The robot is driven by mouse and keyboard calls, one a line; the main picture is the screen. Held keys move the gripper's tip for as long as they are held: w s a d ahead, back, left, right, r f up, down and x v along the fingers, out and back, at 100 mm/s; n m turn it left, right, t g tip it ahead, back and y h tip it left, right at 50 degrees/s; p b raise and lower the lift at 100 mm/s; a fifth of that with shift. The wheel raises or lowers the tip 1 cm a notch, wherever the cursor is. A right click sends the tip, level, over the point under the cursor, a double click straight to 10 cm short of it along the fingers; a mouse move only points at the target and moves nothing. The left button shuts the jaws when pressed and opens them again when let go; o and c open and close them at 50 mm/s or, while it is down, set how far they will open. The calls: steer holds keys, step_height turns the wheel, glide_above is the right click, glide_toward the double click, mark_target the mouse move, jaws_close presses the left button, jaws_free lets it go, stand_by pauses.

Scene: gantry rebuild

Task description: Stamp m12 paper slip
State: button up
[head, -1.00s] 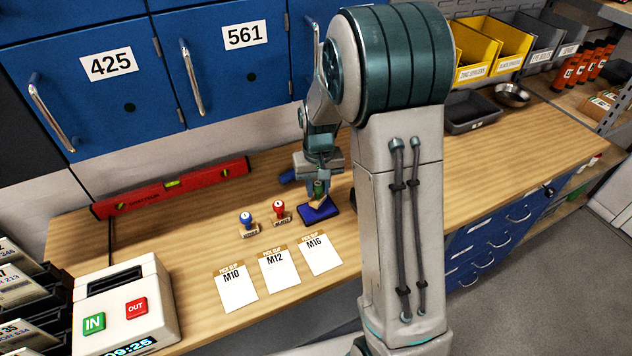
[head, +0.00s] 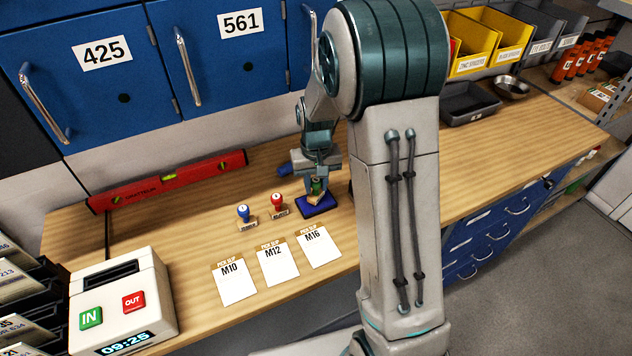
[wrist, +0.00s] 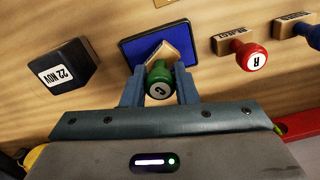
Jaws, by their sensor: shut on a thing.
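My gripper (head: 316,184) is shut on the green-handled stamp (wrist: 159,82), marked C, over the blue ink pad (head: 322,207). The stamp's wooden base (wrist: 165,54) sits askew to the pad (wrist: 133,48) in the wrist view. Whether it touches the pad is hard to tell. The M12 slip (head: 279,265) lies flat on the bench, between the M10 slip (head: 236,283) and the M16 slip (head: 319,248). No mark shows on it.
A blue stamp (head: 244,214) and a red stamp (head: 277,203) stand left of the pad. A dark date block (wrist: 68,68) stands on its other side. A red level (head: 168,181) lies at the back, and a time clock (head: 122,299) stands front left.

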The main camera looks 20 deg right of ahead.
steer(key=shift+s+f+b, duration=0.1)
steer(key=shift+f+b, duration=0.4)
steer(key=shift+f, duration=0.05)
stand_by(1.4)
steer(key=shift+r, duration=0.1)
